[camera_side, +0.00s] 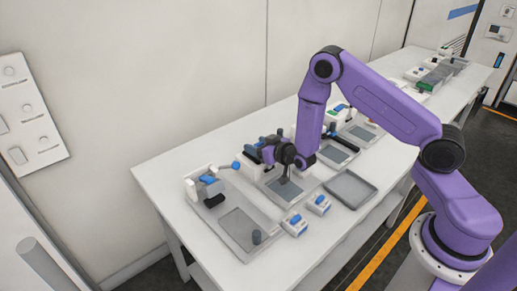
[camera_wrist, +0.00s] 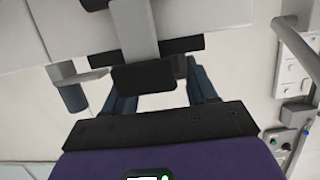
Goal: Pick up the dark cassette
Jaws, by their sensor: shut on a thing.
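My gripper (camera_side: 284,172) is low over the middle station on the white table in the side view, fingers pointing down. In the wrist view its two blue-grey fingers stand to either side of a black block (camera_wrist: 145,77). This appears to be the dark cassette, and the gripper is shut on it. The fingers' contact with it is partly hidden behind a grey upright part and a black bar (camera_wrist: 183,45). In the side view the cassette is too small and covered to make out clearly.
A grey tray (camera_side: 350,188) lies to the right of my gripper. Two small blue-and-white devices (camera_side: 295,224) sit at the table's front edge. A left station (camera_side: 240,228) has an upright post and a black part. More stations stand behind, close to the arm.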

